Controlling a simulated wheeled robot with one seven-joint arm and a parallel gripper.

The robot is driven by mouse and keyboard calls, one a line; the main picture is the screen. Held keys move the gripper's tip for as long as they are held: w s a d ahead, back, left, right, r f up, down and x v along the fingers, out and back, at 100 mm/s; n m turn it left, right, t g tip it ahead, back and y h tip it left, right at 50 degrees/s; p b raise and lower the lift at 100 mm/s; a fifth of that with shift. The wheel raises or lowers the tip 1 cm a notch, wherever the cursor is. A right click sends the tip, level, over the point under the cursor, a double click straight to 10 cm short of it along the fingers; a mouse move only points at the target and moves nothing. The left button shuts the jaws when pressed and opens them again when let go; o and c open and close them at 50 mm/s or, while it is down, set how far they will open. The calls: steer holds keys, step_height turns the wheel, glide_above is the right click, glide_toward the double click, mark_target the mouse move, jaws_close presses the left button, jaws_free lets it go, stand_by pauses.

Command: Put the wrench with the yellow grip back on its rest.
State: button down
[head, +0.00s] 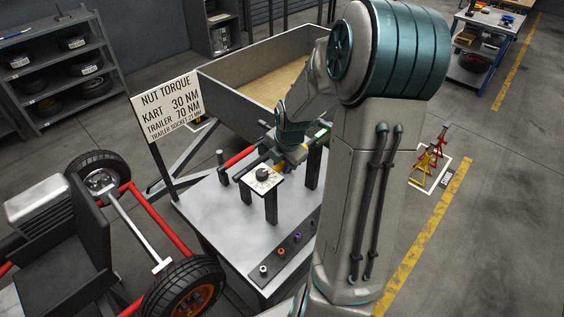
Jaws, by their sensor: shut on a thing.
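My gripper (282,157) is over the back of the grey workbench (205,205), just behind a small pale plate. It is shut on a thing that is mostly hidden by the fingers. A small patch of yellow shows at the jaws, which looks like the grip of the wrench (278,168). A small box with a green display (320,133) shows just right of the gripper; I cannot tell whether it belongs to the wrench. A red bar (238,157) lies to the left, near a dark post (221,160). I cannot tell which posts form the wrench's rest.
The pale plate (262,181) with a dark round piece stands on black legs. A dark strip with several coloured sockets (281,251) lies along the bench's front right. A torque sign (168,108) stands at the left, a trailer (250,75) behind, a kart (100,235) left. The bench's left part is clear.

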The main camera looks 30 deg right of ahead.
steer(key=shift+f+b, duration=0.55)
steer(key=shift+f, duration=0.25)
steer(key=c, duration=1.1)
jaws_free()
steer(key=shift+c, duration=0.2)
steer(key=v, duration=1.4)
steer(key=s+a+r+m+b, duration=0.1)
steer(key=s+a+m, duration=1.2)
steer(key=m, duration=0.9)
steer(key=shift+s+a+t, duration=0.35)
steer(key=shift+s+t, duration=0.05)
steer(key=shift+s, duration=0.85)
